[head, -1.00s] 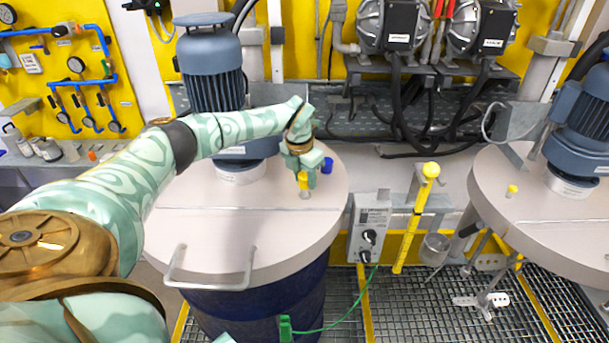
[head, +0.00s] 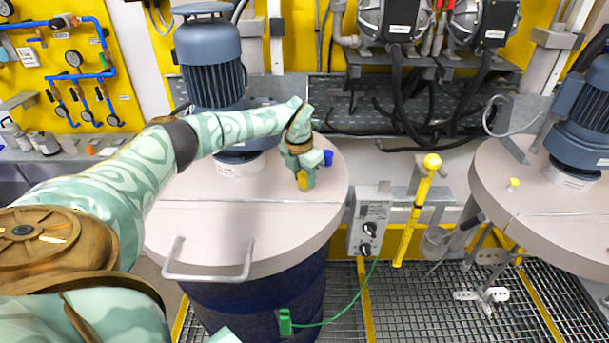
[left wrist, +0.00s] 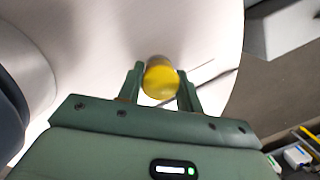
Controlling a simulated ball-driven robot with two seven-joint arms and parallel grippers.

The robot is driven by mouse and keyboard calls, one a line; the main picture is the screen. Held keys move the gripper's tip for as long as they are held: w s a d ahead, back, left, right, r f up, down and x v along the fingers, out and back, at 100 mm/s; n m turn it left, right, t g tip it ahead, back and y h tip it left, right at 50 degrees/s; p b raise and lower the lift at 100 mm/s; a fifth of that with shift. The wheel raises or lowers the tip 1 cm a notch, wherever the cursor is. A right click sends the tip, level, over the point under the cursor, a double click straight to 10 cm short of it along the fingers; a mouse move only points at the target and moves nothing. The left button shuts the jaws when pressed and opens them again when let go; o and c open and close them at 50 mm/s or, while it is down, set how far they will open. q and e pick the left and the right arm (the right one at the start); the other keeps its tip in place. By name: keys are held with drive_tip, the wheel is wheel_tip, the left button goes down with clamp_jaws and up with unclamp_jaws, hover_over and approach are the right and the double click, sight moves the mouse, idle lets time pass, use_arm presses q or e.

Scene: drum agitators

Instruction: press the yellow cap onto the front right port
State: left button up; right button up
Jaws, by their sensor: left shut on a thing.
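The yellow cap (head: 303,183) is between the fingers of my left gripper (head: 304,178), over the front right of the pale lid (head: 215,225) on the dark blue drum. In the left wrist view the yellow cap (left wrist: 161,84) sits between both fingertips of the left gripper (left wrist: 160,88), which are shut on it. A greyish round edge shows just past the cap. The port under the cap is hidden in the head view; the cap looks down at it, but I cannot tell whether it is fully seated. My right gripper is not in view.
A blue cap (head: 328,157) stands on the lid just behind my left gripper. The motor (head: 210,75) rises at the lid's back, and a handle (head: 208,274) is at its front.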

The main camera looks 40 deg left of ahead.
use_arm(q)
drive_tip(key=shift+f, duration=0.45)
idle(0.5)
drive_tip(key=shift+s+f+b, duration=0.15)
drive_tip(key=shift+f+b, duration=0.05)
drive_tip(key=shift+b, duration=0.1)
drive_tip(key=o, duration=1)
drive_tip(key=shift+o, duration=0.2)
drive_tip(key=shift+r, duration=0.2)
wheel_tip(320, 180, up, 4)
drive_tip(key=p, duration=0.4)
drive_tip(key=shift+f, duration=0.1)
